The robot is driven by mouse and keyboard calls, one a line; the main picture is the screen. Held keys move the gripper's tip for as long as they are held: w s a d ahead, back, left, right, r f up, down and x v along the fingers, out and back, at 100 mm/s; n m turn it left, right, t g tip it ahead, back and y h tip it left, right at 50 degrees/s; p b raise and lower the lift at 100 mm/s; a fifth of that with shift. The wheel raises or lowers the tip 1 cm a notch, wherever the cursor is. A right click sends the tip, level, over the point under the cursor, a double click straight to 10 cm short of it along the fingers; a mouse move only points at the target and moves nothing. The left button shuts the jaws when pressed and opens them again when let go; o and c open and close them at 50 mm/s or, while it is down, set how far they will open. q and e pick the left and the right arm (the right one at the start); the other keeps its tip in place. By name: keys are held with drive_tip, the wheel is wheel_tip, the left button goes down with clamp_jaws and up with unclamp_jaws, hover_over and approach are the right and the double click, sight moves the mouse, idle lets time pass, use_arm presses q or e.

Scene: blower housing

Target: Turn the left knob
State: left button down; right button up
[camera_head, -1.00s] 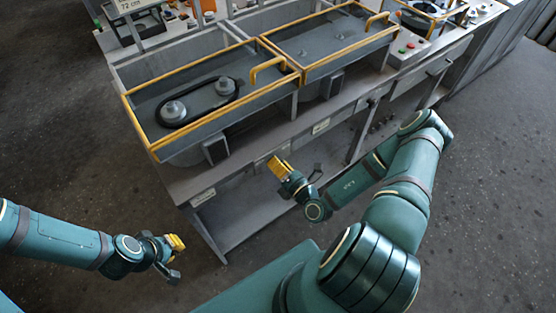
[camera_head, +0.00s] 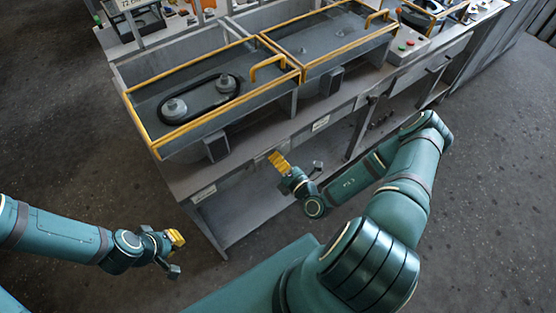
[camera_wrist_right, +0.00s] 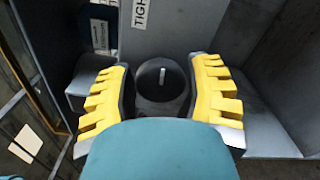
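A dark round knob (camera_wrist_right: 162,82) with a short white mark pointing up shows in the right wrist view. It sits in front of a grey panel. The yellow-padded fingers of my right gripper (camera_wrist_right: 163,98) stand apart on either side of it, with slim gaps, so I see no clear grip. In the head view my right gripper (camera_head: 279,162) is at the front of the grey bench, and the knob cannot be made out there. My left gripper (camera_head: 176,250) hangs over the floor at lower left, with its fingers apart and empty.
The grey bench (camera_head: 262,138) carries yellow-railed trays; the nearer holds a black belt (camera_head: 222,86) around two pulleys. A partly cut-off "TIGH" label (camera_wrist_right: 143,12) is above the knob. A button box (camera_head: 408,45) stands at upper right. Floor at left is clear.

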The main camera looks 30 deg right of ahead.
drive_tip(key=shift+o, duration=1.1)
drive_tip(key=shift+s, duration=0.1)
drive_tip(key=s, duration=1.1)
drive_tip(key=shift+s+d, duration=0.35)
drive_tip(key=shift+d, duration=0.1)
